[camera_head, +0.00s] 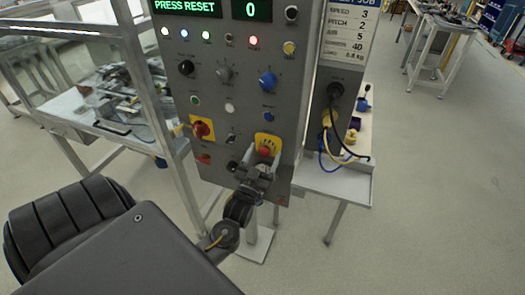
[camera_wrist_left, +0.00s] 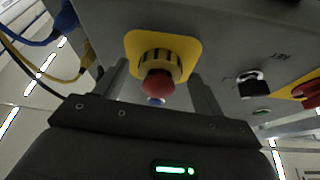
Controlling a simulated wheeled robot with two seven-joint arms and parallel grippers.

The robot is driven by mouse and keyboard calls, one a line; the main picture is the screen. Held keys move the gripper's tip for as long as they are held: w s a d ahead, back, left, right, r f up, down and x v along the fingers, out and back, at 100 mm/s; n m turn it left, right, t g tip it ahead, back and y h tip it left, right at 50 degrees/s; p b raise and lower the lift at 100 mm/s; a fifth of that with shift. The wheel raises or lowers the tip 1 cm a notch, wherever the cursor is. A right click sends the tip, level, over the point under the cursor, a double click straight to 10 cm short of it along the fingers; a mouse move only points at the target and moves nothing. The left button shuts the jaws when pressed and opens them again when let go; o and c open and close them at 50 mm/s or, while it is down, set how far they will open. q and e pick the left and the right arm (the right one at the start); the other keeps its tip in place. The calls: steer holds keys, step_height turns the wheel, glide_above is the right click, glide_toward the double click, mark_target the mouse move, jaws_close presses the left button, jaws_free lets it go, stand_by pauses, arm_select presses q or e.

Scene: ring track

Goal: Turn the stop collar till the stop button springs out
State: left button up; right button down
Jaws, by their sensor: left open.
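The red stop button (camera_head: 264,152) sits low on the grey control panel, on a yellow plate (camera_head: 268,140). In the left wrist view the button (camera_wrist_left: 157,84) projects from the stop collar (camera_wrist_left: 161,63), a yellowish ring with dark slots, in front of the yellow plate (camera_wrist_left: 188,46). My left gripper (camera_head: 263,162) is at the button. In the left wrist view its two fingers (camera_wrist_left: 160,78) stand apart on either side of the button and collar, with gaps visible. In the head view the gripper partly hides the collar. My right gripper is in neither view.
The panel's display (camera_head: 187,7) reads "PRESS RESET". A red rotary handle on yellow (camera_head: 201,130) and a key switch (camera_wrist_left: 252,82) are beside the button. Blue and yellow cables (camera_head: 328,140) hang at the panel's right side. A metal frame post (camera_head: 150,90) stands left.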

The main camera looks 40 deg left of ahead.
arm_select(q)
steer(key=b+v, duration=0.3)
steer(key=v, duration=0.7)
steer(key=shift+s, duration=0.25)
steer(key=shift+f, duration=0.2)
steer(key=s+d+f+m+g+h, duration=0.15)
steer(key=f+g, duration=0.25)
steer(key=f, duration=0.8)
steer(key=s+d+f+g+h, duration=0.2)
steer(key=s+f+g, duration=0.1)
steer(key=f, duration=0.9)
steer(key=s+d+f+m+g+h, duration=0.1)
steer(key=s+f+g, duration=0.25)
steer(key=f, duration=0.75)
steer(key=s+d+f+m+g+h, duration=0.1)
steer(key=s+f+g, duration=0.4)
steer(key=s+f, duration=0.5)
steer(key=s+d+f+g, duration=0.3)
steer(key=s+f+g, duration=0.2)
steer(key=s+f, duration=0.5)
steer(key=shift+s+d+m+h, duration=0.15)
steer(key=shift+s+m+h, duration=0.2)
steer(key=shift+s, duration=2.95)
steer(key=shift+f, duration=0.15)
